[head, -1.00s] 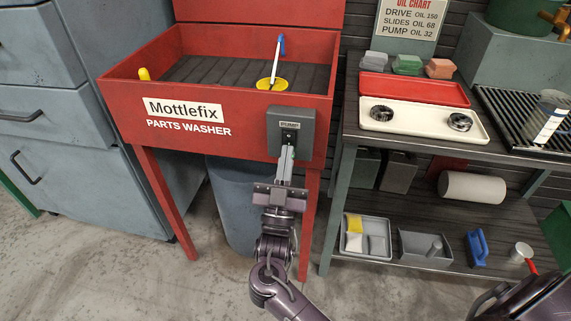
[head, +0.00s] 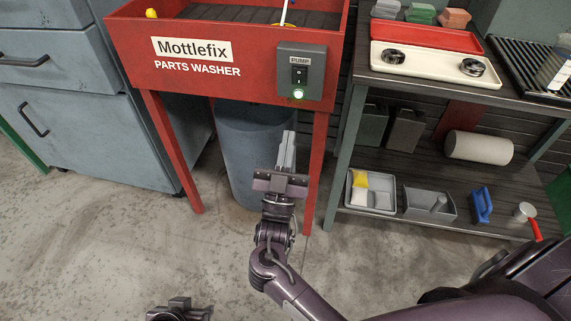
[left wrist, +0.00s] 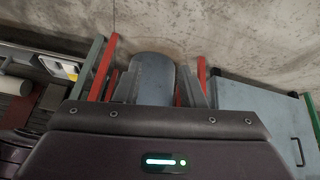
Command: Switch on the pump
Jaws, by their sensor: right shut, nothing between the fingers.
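The grey pump box (head: 315,72) is on the front right of the red parts washer (head: 220,74). Its label reads PUMP. My left gripper (head: 180,307) is low at the bottom edge of the head view. In the left wrist view its fingers (left wrist: 160,80) are spread with nothing held between them.
A blue-grey bin (head: 253,150) stands under the washer between its red legs. Blue cabinets (head: 85,130) are at the left. A shelf bench with trays (head: 440,58) stands at the right. The concrete floor in front is clear.

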